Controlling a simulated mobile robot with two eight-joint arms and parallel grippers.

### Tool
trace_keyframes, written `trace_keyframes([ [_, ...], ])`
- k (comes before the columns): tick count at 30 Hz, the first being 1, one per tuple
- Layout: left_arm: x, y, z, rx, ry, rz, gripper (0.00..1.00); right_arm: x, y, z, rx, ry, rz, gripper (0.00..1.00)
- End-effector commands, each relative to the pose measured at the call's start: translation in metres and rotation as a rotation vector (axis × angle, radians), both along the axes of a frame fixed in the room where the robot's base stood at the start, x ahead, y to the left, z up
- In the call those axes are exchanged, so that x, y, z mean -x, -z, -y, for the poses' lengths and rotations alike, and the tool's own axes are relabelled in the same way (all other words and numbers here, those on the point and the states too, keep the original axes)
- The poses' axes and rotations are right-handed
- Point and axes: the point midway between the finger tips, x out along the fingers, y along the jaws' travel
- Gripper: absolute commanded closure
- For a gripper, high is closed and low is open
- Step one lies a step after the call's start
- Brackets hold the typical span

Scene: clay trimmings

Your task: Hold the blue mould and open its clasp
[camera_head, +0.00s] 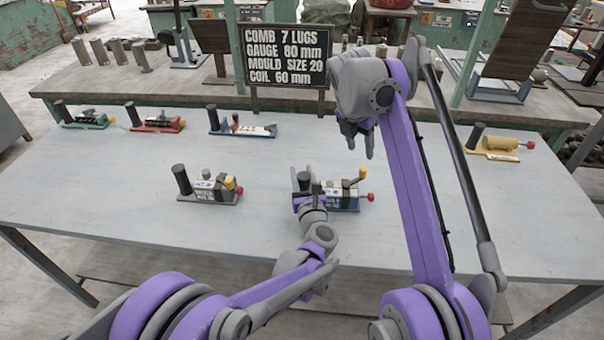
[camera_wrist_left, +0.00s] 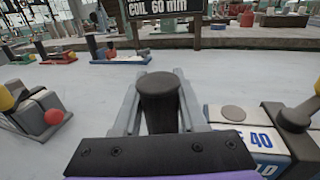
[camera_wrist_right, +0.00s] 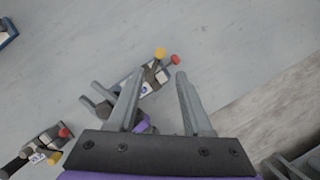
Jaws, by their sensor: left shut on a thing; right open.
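The blue mould (camera_head: 345,202) stands on the front middle of the table. It has a dark upright post, a yellow-tipped lever (camera_head: 362,174) and a red knob (camera_head: 370,197) at its right end. My left gripper (camera_head: 304,182) is shut on the dark post, which shows between its fingers in the left wrist view (camera_wrist_left: 158,105). The mould's labelled body (camera_wrist_left: 245,130) is right of it there. My right gripper (camera_head: 358,147) is open and empty, above the table and apart from the mould. Its wrist view shows the yellow tip (camera_wrist_right: 160,52) beyond its fingers. I cannot tell the clasp's state.
A similar grey mould (camera_head: 208,190) stands to the left. Green (camera_head: 85,119), red (camera_head: 155,124) and blue-based (camera_head: 242,130) ones are in the back row; a yellow one (camera_head: 495,147) is at right. A sign (camera_head: 287,55) stands behind. The table's front right is clear.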

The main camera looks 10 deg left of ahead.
Motion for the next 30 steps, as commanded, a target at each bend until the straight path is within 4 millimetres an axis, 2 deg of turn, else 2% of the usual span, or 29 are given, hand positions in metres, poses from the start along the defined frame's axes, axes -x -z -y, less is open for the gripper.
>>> trace_keyframes([
  [15,0.0,0.0,0.0,0.0,0.0,0.0,1.0,0.0,0.0,0.0,0.0,0.0,0.0,0.5],
  [17,0.0,0.0,0.0,0.0,0.0,0.0,1.0,0.0,0.0,0.0,0.0,0.0,0.0,0.43],
  [20,0.0,0.0,0.0,0.0,0.0,0.0,1.0,-0.006,0.002,0.003,0.003,-0.001,0.021,0.43],
  [23,0.0,0.0,0.0,0.0,0.0,0.0,1.0,-0.025,0.009,0.01,0.01,-0.008,0.088,0.43],
  [30,0.0,0.0,0.0,0.0,0.0,0.0,1.0,-0.099,0.032,0.049,0.056,-0.084,0.434,0.43],
])
